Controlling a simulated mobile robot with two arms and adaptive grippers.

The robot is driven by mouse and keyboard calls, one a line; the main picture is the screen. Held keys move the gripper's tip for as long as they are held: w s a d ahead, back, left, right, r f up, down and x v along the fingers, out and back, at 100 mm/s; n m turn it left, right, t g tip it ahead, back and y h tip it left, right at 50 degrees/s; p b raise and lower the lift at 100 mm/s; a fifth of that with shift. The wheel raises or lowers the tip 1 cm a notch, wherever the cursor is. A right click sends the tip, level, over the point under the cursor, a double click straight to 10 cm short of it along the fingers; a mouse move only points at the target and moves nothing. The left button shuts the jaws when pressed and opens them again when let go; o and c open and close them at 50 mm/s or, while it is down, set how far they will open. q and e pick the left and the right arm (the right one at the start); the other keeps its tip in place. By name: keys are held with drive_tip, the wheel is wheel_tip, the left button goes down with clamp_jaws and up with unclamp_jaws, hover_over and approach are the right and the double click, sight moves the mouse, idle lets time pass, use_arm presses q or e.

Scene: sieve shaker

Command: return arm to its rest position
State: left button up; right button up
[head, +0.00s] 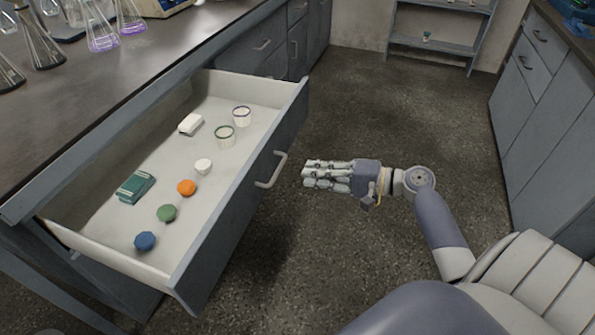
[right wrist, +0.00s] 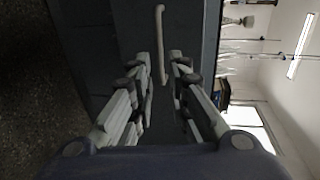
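My right gripper (head: 306,174) reaches over the floor at the middle of the head view, its fingers pointing left toward the open drawer (head: 292,110). A clear gap lies between the fingertips and the drawer's pale handle (head: 270,170). In the right wrist view, the two finger sides (right wrist: 160,75) stand apart with nothing held between them. The handle (right wrist: 161,45) shows beyond the fingertips. My left gripper is not in view.
Flasks (head: 101,35) stand on the bench. A cabinet (head: 550,120) is at right; floor between is clear.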

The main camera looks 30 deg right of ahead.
drive_tip(key=shift+s+d+r, duration=0.15)
drive_tip(key=shift+s+d, duration=0.3)
drive_tip(key=shift+s, duration=0.1)
drive_tip(key=shift+a, duration=0.1)
